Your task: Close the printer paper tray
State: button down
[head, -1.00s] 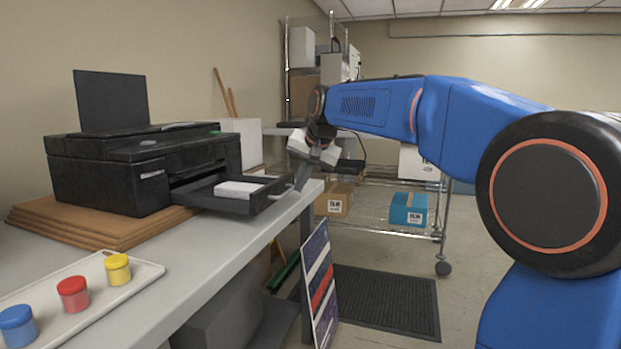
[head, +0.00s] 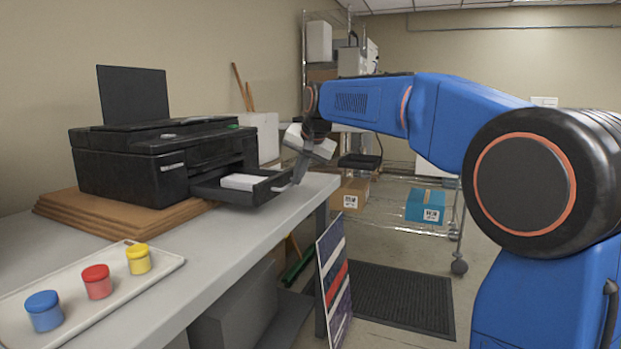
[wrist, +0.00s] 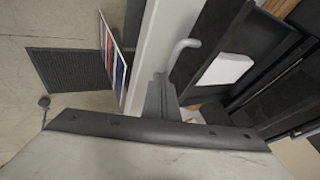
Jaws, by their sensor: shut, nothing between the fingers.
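The black printer (head: 165,165) sits on a wooden board on the bench. Its paper tray (head: 262,190) is pulled out toward the right, with white paper (head: 243,182) inside. In the wrist view the tray (wrist: 205,42) shows with the paper (wrist: 224,69) and a pale curved handle (wrist: 182,48) on its front. My gripper (head: 298,178) is shut and empty, pointing down just beyond the far end of the tray front. In the wrist view my gripper (wrist: 160,88) is close to the handle. I cannot tell whether it touches the tray.
A white tray (head: 80,325) with blue, red and yellow jars lies on the near bench. The bench edge runs beneath the paper tray. A wire rack (head: 400,225) with boxes stands behind. A striped board (head: 333,280) leans below the bench, and a dark mat (head: 400,300) lies on the floor.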

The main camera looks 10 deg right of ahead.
aim_at(234, 176)
jog(key=w+a, duration=0.4)
jog(key=a, duration=0.2)
jog(key=w+a, duration=0.5)
jog(key=a, duration=0.1)
jog(key=w+a, duration=0.4)
jog(key=a, duration=0.2)
jog(key=shift+w+a, duration=0.15)
jog(key=shift+f, duration=0.1)
